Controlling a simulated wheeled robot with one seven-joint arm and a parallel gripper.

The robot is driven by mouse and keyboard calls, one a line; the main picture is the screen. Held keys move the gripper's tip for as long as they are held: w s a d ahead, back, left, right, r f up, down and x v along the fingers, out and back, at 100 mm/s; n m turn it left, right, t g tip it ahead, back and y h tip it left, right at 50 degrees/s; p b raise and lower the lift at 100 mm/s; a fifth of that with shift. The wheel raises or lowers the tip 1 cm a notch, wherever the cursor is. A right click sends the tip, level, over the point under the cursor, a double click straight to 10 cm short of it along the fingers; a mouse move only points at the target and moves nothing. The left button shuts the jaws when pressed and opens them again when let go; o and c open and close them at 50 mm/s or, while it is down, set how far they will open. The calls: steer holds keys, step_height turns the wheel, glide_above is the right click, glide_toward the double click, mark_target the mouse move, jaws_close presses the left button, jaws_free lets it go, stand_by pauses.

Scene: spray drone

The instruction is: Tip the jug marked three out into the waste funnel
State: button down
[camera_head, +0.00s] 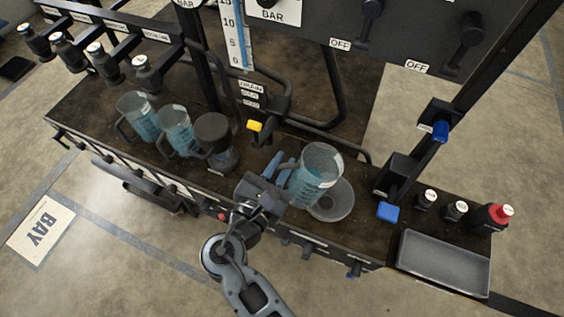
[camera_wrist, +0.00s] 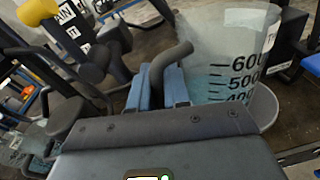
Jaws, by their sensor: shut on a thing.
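My gripper (camera_head: 281,173) is shut on the dark handle of a clear jug (camera_head: 318,168). In the wrist view the blue fingertips (camera_wrist: 163,90) lie either side of the handle, and the jug (camera_wrist: 225,50) shows a scale with 600 and 500. The jug holds bluish liquid and looks roughly upright. No number three can be read on it. The round grey waste funnel (camera_head: 338,205) is just below and right of the jug in the head view, partly hidden by it. Its pale rim also shows behind the jug in the wrist view (camera_wrist: 267,106).
Two clear jugs (camera_head: 138,117) (camera_head: 175,129) with bluish liquid and a dark-topped jug (camera_head: 215,140) stand on the bench at left. A yellow-handled valve (camera_head: 254,126) and pipes lie behind. A grey tray (camera_head: 443,264), small bottles (camera_head: 455,211) and a red-capped bottle (camera_head: 492,218) are at right.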

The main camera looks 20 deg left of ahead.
mark_target(318, 159)
steer(key=shift+a+r+m+g+p, duration=0.1)
steer(key=shift+r+m+g+p, duration=0.65)
steer(key=shift+p, duration=0.75)
steer(key=m+y, duration=0.1)
steer(key=d+r+m+g+y, duration=0.1)
steer(key=w+m+g+y, duration=0.1)
steer(key=m, duration=0.1)
steer(key=shift+d+r+g, duration=0.25)
steer(key=shift+d, duration=0.15)
steer(key=shift+w+d+f+m+g+y, duration=0.35)
steer(key=shift+d+m+g+y, duration=0.15)
steer(key=shift+d+m+g, duration=0.15)
steer(key=shift+w+d+f+m+g+y, duration=0.45)
steer(key=shift+d+f+m+y, duration=0.2)
steer(key=shift+d+f, duration=0.2)
steer(key=shift+w+d+f+m+g+y, duration=0.35)
steer(key=shift+d+f+m+y, duration=0.3)
steer(key=shift+d, duration=0.25)
steer(key=shift+w+d+r+m+y, duration=0.3)
steer(key=shift+w+d+y, duration=0.15)
steer(key=shift+d, duration=0.2)
steer(key=shift+s+f, duration=0.15)
steer(key=shift+s, duration=0.05)
stand_by(1.4)
